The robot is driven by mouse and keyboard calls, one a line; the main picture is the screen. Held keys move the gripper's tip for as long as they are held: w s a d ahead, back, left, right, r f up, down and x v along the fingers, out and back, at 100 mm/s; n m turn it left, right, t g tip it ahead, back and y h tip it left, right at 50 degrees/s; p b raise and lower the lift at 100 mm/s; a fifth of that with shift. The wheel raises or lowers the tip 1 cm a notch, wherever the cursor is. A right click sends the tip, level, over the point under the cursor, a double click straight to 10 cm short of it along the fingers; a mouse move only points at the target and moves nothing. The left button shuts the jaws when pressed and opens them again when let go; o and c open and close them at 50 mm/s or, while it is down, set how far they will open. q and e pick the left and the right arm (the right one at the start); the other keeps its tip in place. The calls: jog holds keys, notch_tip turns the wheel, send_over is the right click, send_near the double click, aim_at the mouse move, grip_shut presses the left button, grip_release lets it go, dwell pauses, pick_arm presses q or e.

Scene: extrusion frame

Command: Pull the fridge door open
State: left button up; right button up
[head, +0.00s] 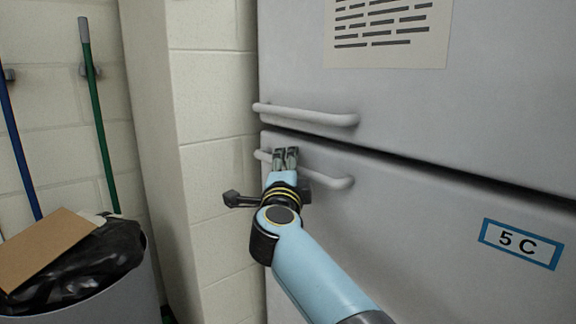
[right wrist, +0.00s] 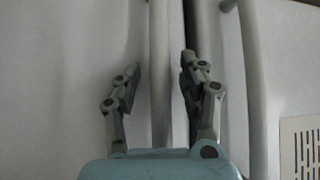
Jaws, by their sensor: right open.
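The fridge has a pale grey upper door (head: 480,75) and lower door (head: 400,235), both shut, with a dark gap between them. The upper door's bar handle (head: 310,117) is clear of my gripper. The lower door's bar handle (head: 333,182) is partly hidden behind my right gripper (head: 286,156). In the right wrist view my right gripper (right wrist: 160,80) is open, with one finger on each side of the lower handle (right wrist: 160,60). I cannot tell whether the fingers touch it. The upper handle (right wrist: 252,70) runs beyond the right finger. My left gripper is not in view.
A wall of pale blocks (head: 212,90) stands close left of the fridge. A bin (head: 115,300) with a black bag (head: 95,262) and cardboard (head: 45,245) is at the lower left. Green (head: 98,120) and blue (head: 20,150) poles hang behind it. A "5 C" label (head: 521,243) is on the lower door.

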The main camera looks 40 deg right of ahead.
grip_shut()
jog(key=shift+f, duration=0.1)
dwell(0.3)
